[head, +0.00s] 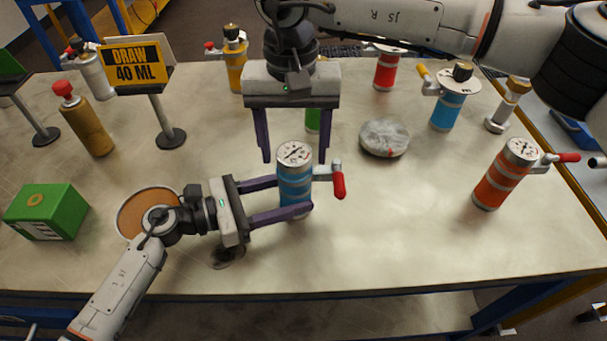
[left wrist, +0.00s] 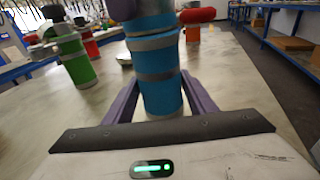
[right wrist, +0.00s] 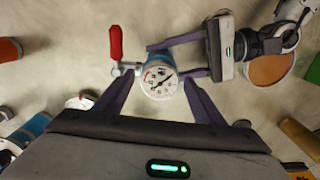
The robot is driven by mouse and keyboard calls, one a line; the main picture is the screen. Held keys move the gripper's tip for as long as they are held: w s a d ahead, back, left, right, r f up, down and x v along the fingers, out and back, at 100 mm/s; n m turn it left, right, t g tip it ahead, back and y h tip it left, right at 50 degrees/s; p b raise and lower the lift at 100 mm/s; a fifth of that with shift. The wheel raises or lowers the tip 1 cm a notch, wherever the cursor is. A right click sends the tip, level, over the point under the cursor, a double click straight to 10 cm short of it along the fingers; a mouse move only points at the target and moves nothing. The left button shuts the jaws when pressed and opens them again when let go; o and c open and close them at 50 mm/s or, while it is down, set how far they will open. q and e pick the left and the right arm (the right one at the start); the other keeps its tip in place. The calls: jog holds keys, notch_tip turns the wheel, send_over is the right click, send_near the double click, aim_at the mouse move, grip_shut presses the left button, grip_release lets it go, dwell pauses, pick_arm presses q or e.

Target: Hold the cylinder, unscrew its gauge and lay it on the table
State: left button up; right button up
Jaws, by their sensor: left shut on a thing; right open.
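A blue cylinder (head: 294,188) with grey bands stands upright on the table, and its blue body fills the middle of the left wrist view (left wrist: 158,75). A round white-faced gauge (head: 294,153) sits on its top, and a red-handled valve (head: 338,182) sticks out to the right. My left gripper (head: 296,196) is shut on the cylinder's body from the left. My right gripper (head: 294,158) is open, pointing down above the gauge. In the right wrist view the gauge (right wrist: 159,80) lies just beyond and between its fingertips, apparently untouched.
An orange cylinder with a gauge (head: 502,178) stands at the right. A grey round disc (head: 384,138) lies behind the blue cylinder. A green box (head: 46,211) and a brown round mat (head: 147,208) are at the left. The front right table is clear.

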jog(key=m, duration=0.4)
jog(key=shift+m, duration=0.3)
jog(key=m, duration=0.8)
jog(key=shift+m, duration=0.4)
jog(key=m, duration=0.3)
jog(key=shift+c, duration=0.4)
